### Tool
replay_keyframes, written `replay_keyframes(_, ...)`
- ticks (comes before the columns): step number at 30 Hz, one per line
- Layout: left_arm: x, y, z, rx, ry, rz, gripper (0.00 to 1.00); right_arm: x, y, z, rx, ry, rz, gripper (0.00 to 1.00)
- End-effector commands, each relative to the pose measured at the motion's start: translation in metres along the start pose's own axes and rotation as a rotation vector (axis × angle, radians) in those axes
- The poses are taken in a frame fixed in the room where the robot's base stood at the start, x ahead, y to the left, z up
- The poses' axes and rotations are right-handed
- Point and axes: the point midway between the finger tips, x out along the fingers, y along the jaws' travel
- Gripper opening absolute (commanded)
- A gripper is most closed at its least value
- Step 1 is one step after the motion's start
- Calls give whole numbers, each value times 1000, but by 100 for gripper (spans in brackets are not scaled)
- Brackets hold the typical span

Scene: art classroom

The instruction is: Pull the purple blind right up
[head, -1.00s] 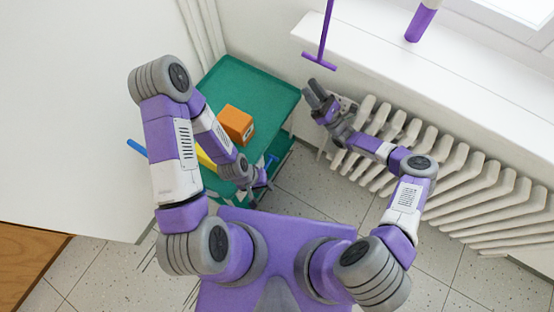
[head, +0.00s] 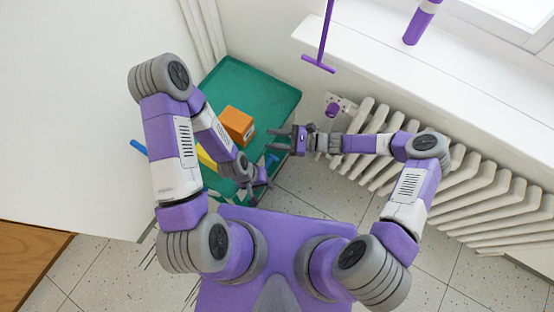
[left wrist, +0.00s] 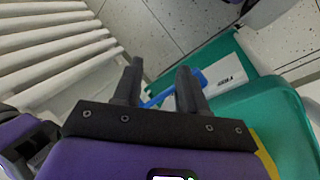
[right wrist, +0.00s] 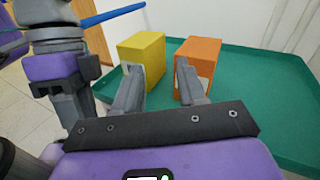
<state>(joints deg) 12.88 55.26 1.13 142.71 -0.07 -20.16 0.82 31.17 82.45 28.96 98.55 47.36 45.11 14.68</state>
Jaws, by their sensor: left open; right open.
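A purple pull rod or cord with a T-shaped handle (head: 319,63) hangs at the upper middle of the head view, beside the left end of the window sill. The blind itself is not recognisable in these frames. My right gripper (head: 272,140) is open and empty, pointing left by the green trolley's right edge, below and apart from the handle. In the right wrist view its fingers (right wrist: 160,88) point towards a yellow and an orange box. My left gripper (head: 262,190) is open and low beside the trolley; its fingers (left wrist: 158,78) show in the left wrist view.
The green trolley (head: 270,88) carries an orange box (head: 237,125) and a yellow box (right wrist: 143,58). A blue-handled item (left wrist: 190,85) and a white box (left wrist: 228,68) lie lower. A radiator (head: 480,190) lines the wall under the sill (head: 375,60). A purple-and-white cylinder (head: 422,22) stands there.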

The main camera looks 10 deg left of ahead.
Motion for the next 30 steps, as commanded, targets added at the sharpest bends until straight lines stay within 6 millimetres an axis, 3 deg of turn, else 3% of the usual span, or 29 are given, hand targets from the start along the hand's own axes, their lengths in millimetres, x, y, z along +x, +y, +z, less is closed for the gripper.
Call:
replay_keyframes(6,-6,2,0,0,0,0,42,-3,39,-17,-81,168,122,41)
replay_keyframes(12,-8,3,0,0,0,0,42,-10,60,-29,-141,267,194,41)
replay_keyframes(25,-9,3,0,0,0,0,42,-13,68,-34,-165,306,221,41)
replay_keyframes(30,-9,3,0,0,0,0,17,-19,81,-41,-202,359,265,41)
